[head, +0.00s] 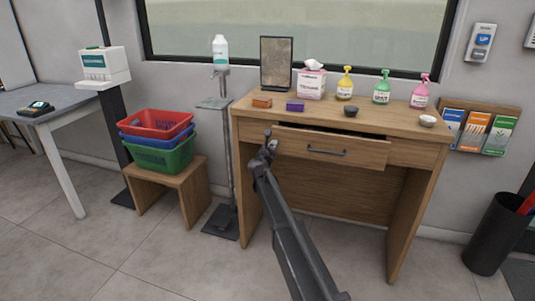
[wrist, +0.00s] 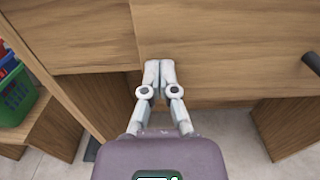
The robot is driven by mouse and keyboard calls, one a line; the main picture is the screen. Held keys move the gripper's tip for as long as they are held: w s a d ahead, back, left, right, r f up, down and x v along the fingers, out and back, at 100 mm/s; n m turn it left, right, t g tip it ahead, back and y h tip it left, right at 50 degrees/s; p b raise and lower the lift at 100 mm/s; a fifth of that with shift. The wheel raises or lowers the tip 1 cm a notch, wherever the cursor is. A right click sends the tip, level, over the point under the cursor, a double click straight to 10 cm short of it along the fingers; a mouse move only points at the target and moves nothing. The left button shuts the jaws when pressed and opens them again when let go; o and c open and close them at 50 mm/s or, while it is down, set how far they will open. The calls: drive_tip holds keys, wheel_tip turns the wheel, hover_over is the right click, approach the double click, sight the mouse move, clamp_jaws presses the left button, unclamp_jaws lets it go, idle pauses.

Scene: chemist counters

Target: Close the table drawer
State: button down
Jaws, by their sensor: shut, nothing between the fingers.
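The wooden table (head: 425,119) stands against the wall under the window. Its wide middle drawer (head: 362,150) is partly open, with a dark gap along its top edge and its front standing forward of the table front. A dark bar handle (head: 326,153) is on the drawer front; its end also shows at the right of the wrist view (wrist: 312,62). My gripper (head: 270,145) is shut and empty at the drawer's left end. In the wrist view, my gripper's fingertips (wrist: 159,65) are together close to the drawer front (wrist: 220,50); I cannot tell whether they touch.
Bottles, a tissue box (head: 311,84), small boxes and bowls stand on the tabletop. Left of the table are a dispenser stand (head: 228,160) and stacked baskets (head: 165,155) on a stool. A black bin (head: 493,235) stands right. Floor in front is clear.

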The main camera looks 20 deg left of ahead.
drive_tip(key=w, duration=0.5)
drive_tip(key=shift+w+a, duration=0.1)
drive_tip(key=shift+a, duration=0.2)
drive_tip(key=shift+w, duration=0.3)
drive_tip(key=shift+w+r, duration=0.1)
drive_tip(key=shift+w, duration=0.05)
drive_tip(key=shift+s+d, duration=0.1)
drive_tip(key=shift+s, duration=0.45)
drive_tip(key=s, duration=1.4)
drive_tip(key=shift+d, duration=0.15)
drive_tip(key=shift+d, duration=0.1)
